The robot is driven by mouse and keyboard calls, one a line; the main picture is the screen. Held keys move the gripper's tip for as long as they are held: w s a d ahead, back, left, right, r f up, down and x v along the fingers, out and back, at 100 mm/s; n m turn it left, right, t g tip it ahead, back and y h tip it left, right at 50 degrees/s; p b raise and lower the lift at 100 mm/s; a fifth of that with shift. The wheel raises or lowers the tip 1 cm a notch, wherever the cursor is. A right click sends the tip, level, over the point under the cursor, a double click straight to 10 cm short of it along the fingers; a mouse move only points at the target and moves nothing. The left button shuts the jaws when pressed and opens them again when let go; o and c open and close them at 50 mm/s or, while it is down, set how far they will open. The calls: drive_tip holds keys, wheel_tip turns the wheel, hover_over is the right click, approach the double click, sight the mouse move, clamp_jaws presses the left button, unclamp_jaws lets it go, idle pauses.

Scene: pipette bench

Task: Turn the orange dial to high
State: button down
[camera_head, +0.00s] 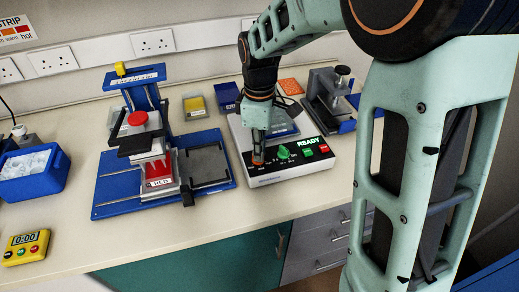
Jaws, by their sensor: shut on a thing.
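The white device (290,178) with a black front panel stands at the middle of the bench. Its display (308,142) reads "READY". My gripper (258,156) points down at the left end of the panel and is shut on the orange dial (258,163). Only a small bit of the dial shows below the fingers, so its pointer and setting marks cannot be read. A green dial (284,153) sits just right of my gripper, with a green button (308,152) and a red button (324,148) further right.
A blue press stand (110,190) with a red knob (138,118) stands left of the device. A blue ice bucket (52,178) and a yellow timer (25,247) are at far left. Another black apparatus (322,100) stands behind right. The bench front is clear.

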drive_tip(key=c, duration=2.1)
unclamp_jaws()
drive_tip(key=shift+r, duration=0.1)
wheel_tip(320, 180, up, 12)
drive_tip(key=shift+w, duration=0.1)
